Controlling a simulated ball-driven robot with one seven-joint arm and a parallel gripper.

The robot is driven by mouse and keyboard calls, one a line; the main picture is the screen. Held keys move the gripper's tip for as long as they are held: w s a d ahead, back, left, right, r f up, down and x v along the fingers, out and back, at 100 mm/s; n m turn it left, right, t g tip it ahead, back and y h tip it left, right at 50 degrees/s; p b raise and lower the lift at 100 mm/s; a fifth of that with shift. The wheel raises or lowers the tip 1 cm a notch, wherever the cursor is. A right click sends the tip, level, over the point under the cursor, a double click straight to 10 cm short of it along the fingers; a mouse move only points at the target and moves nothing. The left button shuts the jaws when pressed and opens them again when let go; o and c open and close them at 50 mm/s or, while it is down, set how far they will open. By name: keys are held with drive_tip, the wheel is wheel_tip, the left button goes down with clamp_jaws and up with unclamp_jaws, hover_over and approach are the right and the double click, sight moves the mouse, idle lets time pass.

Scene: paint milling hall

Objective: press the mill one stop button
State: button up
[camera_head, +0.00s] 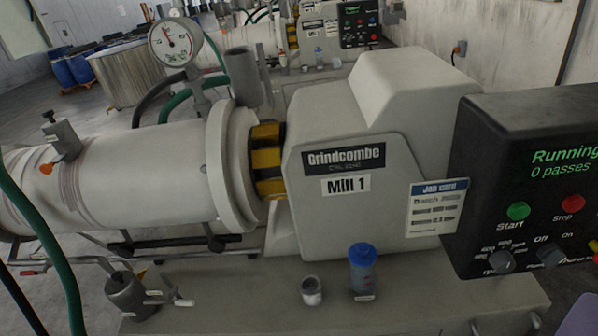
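The red stop button (572,203) is on the dark control box (490,150) at the right edge, with the label "Stop" under it. The box sits beside the grey mill labelled "Mill 1" (347,185). Its display (563,162) reads "Running" and "0 passes" in green. A green start button (518,211) is left of the stop button. Knobs (501,261) sit below, near "Off" and "On" labels. The box's right side is cut off by the frame. I do not make out my gripper in this view.
A blue-capped container (362,270) and a small pale cup (312,291) stand on the mill's base. A job card (437,208) is left of the box. Another mill's control box (359,24) stands behind.

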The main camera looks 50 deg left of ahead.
clamp_jaws()
idle(1.9)
